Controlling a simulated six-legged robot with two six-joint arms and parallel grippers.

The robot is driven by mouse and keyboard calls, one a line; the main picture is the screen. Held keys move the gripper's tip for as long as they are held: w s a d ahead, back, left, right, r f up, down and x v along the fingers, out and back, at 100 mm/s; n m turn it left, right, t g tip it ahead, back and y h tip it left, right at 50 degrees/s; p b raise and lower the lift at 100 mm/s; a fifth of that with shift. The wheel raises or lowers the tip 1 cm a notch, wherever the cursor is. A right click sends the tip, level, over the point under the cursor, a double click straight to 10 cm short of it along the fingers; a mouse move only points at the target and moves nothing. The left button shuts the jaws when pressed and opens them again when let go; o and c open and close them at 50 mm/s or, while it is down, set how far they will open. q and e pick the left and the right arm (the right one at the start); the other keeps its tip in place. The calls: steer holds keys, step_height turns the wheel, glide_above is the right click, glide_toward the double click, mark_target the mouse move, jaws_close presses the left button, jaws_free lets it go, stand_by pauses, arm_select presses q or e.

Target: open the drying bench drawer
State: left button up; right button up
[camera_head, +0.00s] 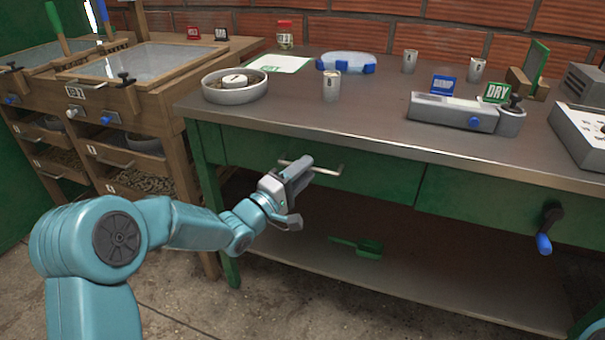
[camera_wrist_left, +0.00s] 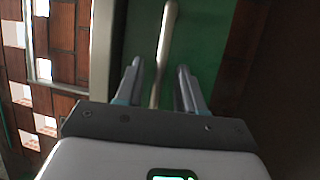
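A green drawer front (camera_head: 375,182) with a pale bar handle (camera_head: 328,170) is set under the metal-topped bench (camera_head: 300,120). The drawer front looks flush with the bench frame. My left gripper (camera_head: 297,178) is at the handle, in front of the drawer. In the left wrist view the fingers (camera_wrist_left: 160,88) are apart, with the handle (camera_wrist_left: 165,45) running between them; I see a gap on both sides of it, more on the right. My right gripper is out of view.
A blue-handled crank (camera_head: 545,242) sticks out at right. A green scoop (camera_head: 362,248) lies on the lower shelf. A wooden screen bench (camera_head: 150,100) stands left.

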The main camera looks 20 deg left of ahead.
arm_select(q)
jaws_close()
